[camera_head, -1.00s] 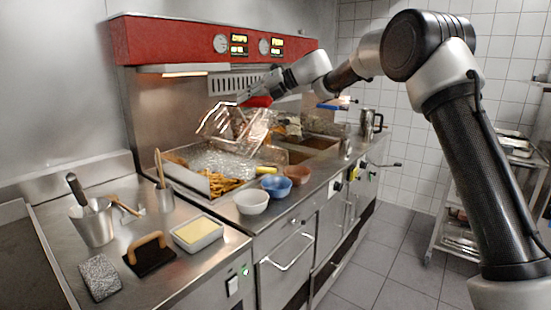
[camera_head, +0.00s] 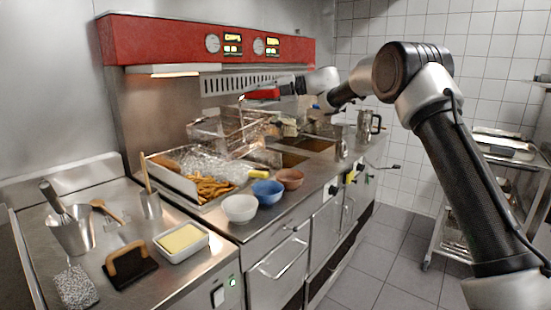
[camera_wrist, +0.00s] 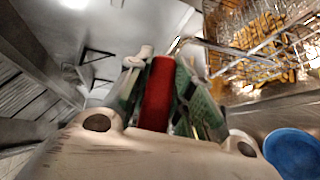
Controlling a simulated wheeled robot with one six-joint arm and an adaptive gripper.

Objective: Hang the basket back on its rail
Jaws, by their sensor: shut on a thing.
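The wire basket (camera_head: 215,124) is above the fryer, behind the fries tray, and looks roughly level. Its red handle (camera_head: 262,94) reaches up to my gripper (camera_head: 290,88). In the wrist view, the red handle (camera_wrist: 157,92) lies between the two fingers of my gripper (camera_wrist: 158,88), which is shut on it. Wire mesh (camera_wrist: 265,45) fills the upper right there, with golden fries seen through it. I cannot clearly make out the rail; the slotted back panel (camera_head: 235,83) is behind the basket. Whether the basket touches anything at the back is unclear.
A tray of fries (camera_head: 205,187) stands in front, with white (camera_head: 240,208), blue (camera_head: 267,192) and terracotta (camera_head: 290,178) bowls on the counter edge. Open oil wells (camera_head: 310,143) and a steel jug (camera_head: 368,125) are to the right. The red control hood (camera_head: 160,42) overhangs.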

